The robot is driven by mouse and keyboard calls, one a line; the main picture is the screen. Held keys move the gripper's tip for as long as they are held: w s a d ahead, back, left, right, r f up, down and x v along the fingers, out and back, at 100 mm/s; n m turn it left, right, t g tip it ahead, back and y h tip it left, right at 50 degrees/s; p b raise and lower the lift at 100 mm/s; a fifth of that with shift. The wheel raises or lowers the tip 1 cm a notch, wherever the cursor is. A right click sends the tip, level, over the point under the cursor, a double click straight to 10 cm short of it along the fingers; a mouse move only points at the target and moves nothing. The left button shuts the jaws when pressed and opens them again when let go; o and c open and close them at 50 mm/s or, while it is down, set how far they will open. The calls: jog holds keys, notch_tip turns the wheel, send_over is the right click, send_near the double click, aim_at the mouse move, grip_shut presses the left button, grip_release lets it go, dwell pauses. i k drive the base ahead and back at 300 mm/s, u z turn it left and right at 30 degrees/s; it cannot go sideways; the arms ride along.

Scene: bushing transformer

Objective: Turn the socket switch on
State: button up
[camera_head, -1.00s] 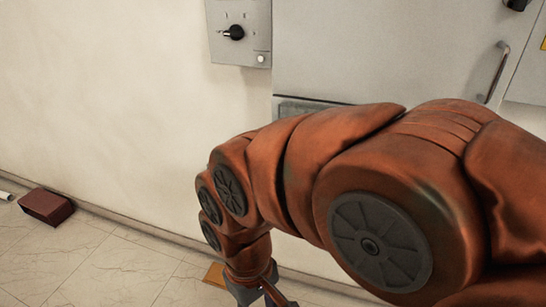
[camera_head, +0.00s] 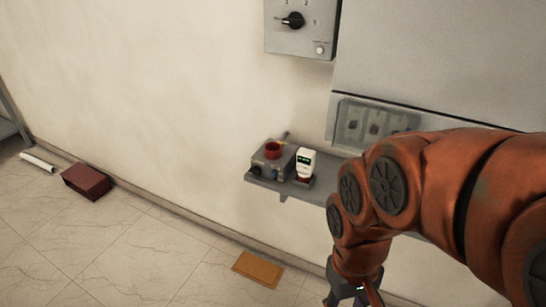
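My gripper (camera_head: 350,294) hangs at the bottom edge of the head view, below the shelf. Its fingers are cut off by the frame, so its opening does not show. I cannot tell for sure which thing is the socket switch. A recessed grey panel with several dark switch-like parts (camera_head: 374,122) sits low on the wall cabinet, partly behind my orange arm. A grey wall box (camera_head: 274,43) with a black rotary knob (camera_head: 293,20) and a small white button is at the top. My gripper is well below and apart from both.
A grey wall shelf (camera_head: 262,184) carries a grey device with a red round top (camera_head: 273,150) and a white handheld meter (camera_head: 305,163). A brown box (camera_head: 86,181) and a tan flat piece (camera_head: 257,269) lie on the floor. The left floor is mostly clear.

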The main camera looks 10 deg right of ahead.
aim_at(257, 171)
jog(key=u, duration=0.35)
jog(key=k, duration=1)
jog(key=u, duration=0.85)
jog(key=i, duration=1)
jog(key=z, duration=0.55)
